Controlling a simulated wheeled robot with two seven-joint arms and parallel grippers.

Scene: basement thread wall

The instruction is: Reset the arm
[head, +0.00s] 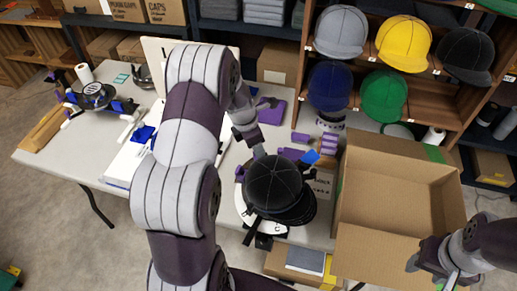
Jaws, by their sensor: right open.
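My left arm rises through the middle of the head view and bends down. Its gripper (257,150) is just behind the black cap (276,188), and I cannot see its fingertips clearly enough to tell whether they are open or touch the cap. The black cap sits at the front of the table (85,172). My right gripper (424,258) is open and empty, low at the right, by the near right corner of the open cardboard box (365,240).
Shelves at the back right hold a grey cap (341,32), a yellow cap (404,39), a blue cap (330,86) and a green cap (384,96). Purple items (271,110) lie on the table. The cardboard box looks empty. Bare floor shows at the left.

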